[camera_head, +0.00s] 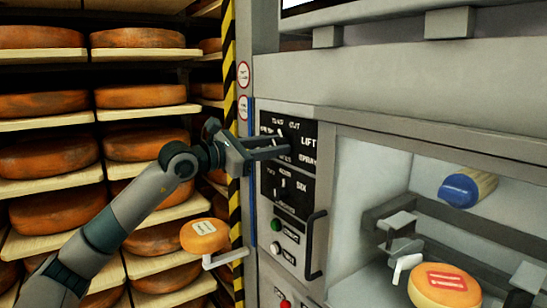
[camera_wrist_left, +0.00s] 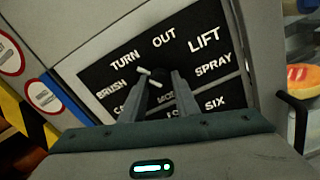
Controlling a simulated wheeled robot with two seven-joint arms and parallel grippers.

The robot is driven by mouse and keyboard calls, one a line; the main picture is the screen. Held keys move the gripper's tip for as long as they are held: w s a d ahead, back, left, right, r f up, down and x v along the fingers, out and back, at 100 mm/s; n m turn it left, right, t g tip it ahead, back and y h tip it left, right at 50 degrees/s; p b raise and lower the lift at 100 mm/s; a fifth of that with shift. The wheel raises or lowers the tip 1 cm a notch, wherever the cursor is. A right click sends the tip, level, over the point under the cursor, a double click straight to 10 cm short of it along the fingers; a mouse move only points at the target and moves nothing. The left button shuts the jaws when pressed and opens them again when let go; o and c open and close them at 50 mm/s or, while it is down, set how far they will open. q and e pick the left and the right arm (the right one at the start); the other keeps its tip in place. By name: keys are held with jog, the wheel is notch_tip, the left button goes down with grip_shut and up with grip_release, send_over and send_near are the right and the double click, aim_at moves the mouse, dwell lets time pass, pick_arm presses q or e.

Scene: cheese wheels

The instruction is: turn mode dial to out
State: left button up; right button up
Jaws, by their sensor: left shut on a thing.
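The mode dial (camera_wrist_left: 160,74) is a dark knob with a white mark, on a black label plate (camera_wrist_left: 107,72) reading BRUSH, TURN, OUT, LIFT and SPRAY. In the wrist view OUT stands above the dial, TURN up and left, LIFT up and right. The white mark is on the dial's left side, toward TURN and BRUSH; its exact setting is unclear. My left gripper (camera_wrist_left: 160,88) has its two fingers on either side of the dial, shut on it. In the head view the left gripper (camera_head: 285,143) reaches the plate from the left and partly covers it. My right gripper is out of view.
A second dial plate (camera_head: 285,192), a green button (camera_head: 276,225) and a dark handle (camera_head: 312,240) are below. Shelves of cheese wheels (camera_head: 140,95) fill the left. An orange wheel (camera_head: 204,235) sits on a small holder. A labelled cheese (camera_head: 445,287) lies in the bay at right.

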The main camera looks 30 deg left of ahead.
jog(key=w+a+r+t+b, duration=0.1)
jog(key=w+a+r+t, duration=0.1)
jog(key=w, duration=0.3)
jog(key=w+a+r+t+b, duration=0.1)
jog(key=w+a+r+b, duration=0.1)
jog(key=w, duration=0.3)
pick_arm(q)
jog(key=shift+m+b, duration=1.6)
jog(key=shift+m, duration=4.2)
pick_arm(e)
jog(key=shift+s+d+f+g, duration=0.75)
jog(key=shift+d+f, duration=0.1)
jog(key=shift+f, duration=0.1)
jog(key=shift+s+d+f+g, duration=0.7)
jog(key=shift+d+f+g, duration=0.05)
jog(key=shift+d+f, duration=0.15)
pick_arm(q)
jog(key=o, duration=1)
jog(key=shift+d, duration=0.1)
jog(key=shift+s, duration=0.15)
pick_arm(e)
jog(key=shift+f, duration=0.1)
